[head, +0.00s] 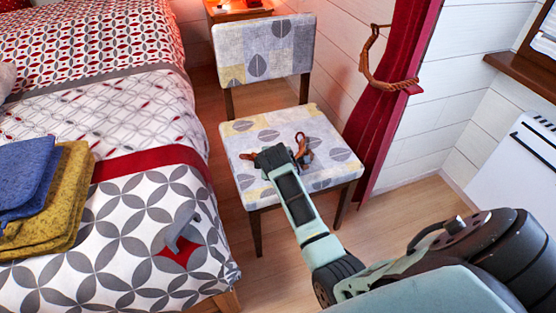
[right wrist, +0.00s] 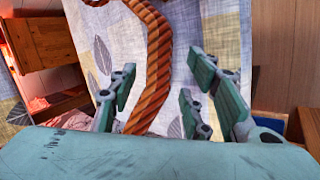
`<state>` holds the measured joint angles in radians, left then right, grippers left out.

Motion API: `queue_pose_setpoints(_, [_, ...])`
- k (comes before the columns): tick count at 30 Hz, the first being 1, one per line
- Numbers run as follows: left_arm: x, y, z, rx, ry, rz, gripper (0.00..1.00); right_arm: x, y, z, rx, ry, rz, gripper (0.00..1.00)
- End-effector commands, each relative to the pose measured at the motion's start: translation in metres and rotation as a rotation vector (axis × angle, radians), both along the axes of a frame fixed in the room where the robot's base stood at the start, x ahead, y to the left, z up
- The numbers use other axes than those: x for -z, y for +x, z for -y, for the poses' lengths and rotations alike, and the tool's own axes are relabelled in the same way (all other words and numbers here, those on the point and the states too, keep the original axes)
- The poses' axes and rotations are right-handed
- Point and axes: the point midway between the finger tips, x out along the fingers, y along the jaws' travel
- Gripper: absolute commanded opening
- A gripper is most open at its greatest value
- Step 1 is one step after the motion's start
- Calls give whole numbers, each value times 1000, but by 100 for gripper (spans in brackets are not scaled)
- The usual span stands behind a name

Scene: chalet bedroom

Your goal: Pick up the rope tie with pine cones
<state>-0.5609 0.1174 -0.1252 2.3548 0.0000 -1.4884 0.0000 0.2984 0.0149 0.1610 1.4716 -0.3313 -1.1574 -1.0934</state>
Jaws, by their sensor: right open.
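The rope tie (head: 303,150) is a brown twisted cord on the seat of the patterned chair (head: 238,127). In the head view my right gripper (head: 272,156) is over the seat and hides much of the tie. In the right wrist view the thick orange-brown rope (right wrist: 158,62) runs down between the spread fingers of my right gripper (right wrist: 160,88), which is open. A small brown piece shows at the top edge there; I cannot tell whether it is a pine cone. I cannot tell whether the fingers touch the rope. My left gripper is not in view.
A similar rope (head: 372,78) holds the red curtain (head: 372,135) at the wall. The bed (head: 120,215), with folded blue and yellow cloths (head: 45,190), stands left of the chair. A white heater (head: 515,150) is at the right. Wooden floor shows beside the chair.

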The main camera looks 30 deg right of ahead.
Motion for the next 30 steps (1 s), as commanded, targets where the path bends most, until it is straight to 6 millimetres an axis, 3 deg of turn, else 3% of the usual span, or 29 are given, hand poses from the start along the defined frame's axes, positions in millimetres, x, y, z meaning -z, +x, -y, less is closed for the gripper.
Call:
queue_pose_setpoints(10, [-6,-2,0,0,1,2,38,3,2,2,0,-1,1,45])
queue_pose_setpoints(25, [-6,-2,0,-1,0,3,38,3,2,1,0,0,0,1])
queue_pose_setpoints(30, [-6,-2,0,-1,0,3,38,2,2,2,0,-1,1,0])
